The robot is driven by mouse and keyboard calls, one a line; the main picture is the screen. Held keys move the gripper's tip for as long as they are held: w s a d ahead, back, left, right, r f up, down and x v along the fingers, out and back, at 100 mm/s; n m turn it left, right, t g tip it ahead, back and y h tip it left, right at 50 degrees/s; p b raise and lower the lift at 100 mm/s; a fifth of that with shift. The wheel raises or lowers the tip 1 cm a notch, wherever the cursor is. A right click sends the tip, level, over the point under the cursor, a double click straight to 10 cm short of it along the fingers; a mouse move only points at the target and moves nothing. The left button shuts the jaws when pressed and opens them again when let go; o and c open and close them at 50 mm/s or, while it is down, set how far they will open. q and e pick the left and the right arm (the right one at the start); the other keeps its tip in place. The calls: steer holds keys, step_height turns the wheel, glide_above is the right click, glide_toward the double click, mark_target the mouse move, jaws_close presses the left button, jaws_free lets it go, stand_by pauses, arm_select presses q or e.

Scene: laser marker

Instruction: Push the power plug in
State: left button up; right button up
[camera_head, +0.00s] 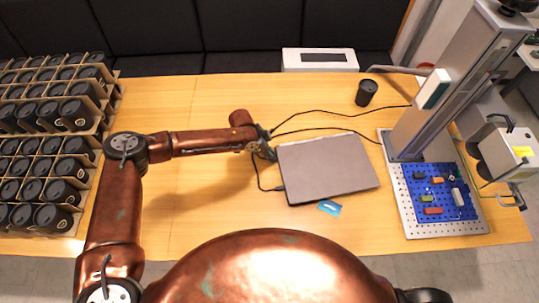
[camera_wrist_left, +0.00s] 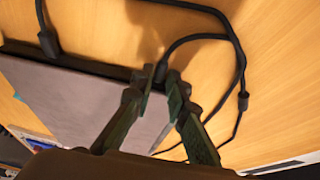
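A closed grey laptop (camera_head: 325,168) lies on the wooden table, and its corner shows in the left wrist view (camera_wrist_left: 75,100). My left gripper (camera_head: 266,152) is at its upper left corner. In the left wrist view my left gripper (camera_wrist_left: 165,78) has its fingers close together around the dark end of a cable, the power plug (camera_wrist_left: 160,71), at the laptop's edge. The fingers hide most of it, so I cannot tell how deep it sits. Another black plug (camera_wrist_left: 48,42) meets the same edge farther along. My right gripper is out of view.
Black cables (camera_head: 330,114) run across the table behind the laptop. A black cup (camera_head: 366,92) stands behind. A blue card (camera_head: 329,208) lies in front. The laser marker's column (camera_head: 430,110) and blue fixture plate (camera_head: 465,205) are at the right. Racks of black cups (camera_head: 45,110) fill the left.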

arm_select(q)
steer(key=shift+o, duration=1.4)
steer(key=shift+a, duration=0.1)
steer(key=v, duration=1.2)
